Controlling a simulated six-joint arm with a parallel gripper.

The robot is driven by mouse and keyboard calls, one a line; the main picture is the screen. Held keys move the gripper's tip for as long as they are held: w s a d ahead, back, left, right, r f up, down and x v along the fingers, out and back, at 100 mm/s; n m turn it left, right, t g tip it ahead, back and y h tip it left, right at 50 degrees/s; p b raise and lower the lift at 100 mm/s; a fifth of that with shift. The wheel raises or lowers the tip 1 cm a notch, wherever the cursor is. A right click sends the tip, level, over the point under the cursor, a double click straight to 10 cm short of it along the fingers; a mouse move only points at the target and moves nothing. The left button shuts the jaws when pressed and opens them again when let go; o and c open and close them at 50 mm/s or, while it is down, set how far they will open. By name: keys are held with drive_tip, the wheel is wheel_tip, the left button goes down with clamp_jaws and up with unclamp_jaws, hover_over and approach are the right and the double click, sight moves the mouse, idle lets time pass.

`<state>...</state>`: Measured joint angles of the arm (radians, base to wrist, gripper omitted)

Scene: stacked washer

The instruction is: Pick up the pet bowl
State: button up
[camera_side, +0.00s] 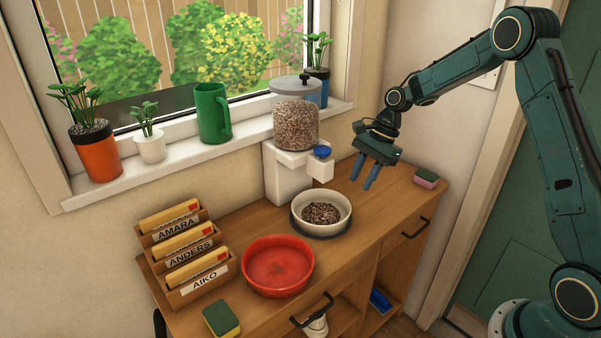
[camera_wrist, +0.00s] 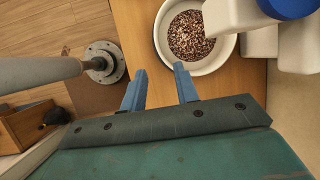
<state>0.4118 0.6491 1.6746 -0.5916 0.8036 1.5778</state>
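The pet bowl (camera_side: 321,213) is a cream-white round bowl holding brown kibble. It stands upright on a dark round base on the wooden counter, in front of the food dispenser. In the wrist view the bowl (camera_wrist: 215,66) is at the top, just beyond the fingertips. My gripper (camera_side: 365,172) hangs above the counter to the right of the bowl and higher than it, apart from it. In the wrist view my gripper (camera_wrist: 159,68) has its two blue fingers spread with nothing between them.
The dispenser (camera_side: 296,122) with its white spout and blue knob (camera_side: 322,152) stands behind the bowl. A red bowl (camera_side: 278,266) is to the front left, labelled file boxes (camera_side: 192,283) further left, a sponge (camera_side: 426,177) at the right end.

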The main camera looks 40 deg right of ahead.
hover_over(344, 218)
drive_tip(key=d, duration=0.2)
drive_tip(key=shift+s+a+f, duration=0.1)
drive_tip(key=shift+s+f, duration=0.05)
drive_tip(key=shift+f, duration=1.5)
drive_tip(key=shift+s+f, duration=0.1)
drive_tip(key=shift+f, duration=1.5)
drive_tip(key=shift+f, duration=0.1)
drive_tip(key=shift+x, duration=2.55)
drive_tip(key=shift+c, duration=0.2)
drive_tip(key=shift+w, duration=0.1)
clamp_jaws()
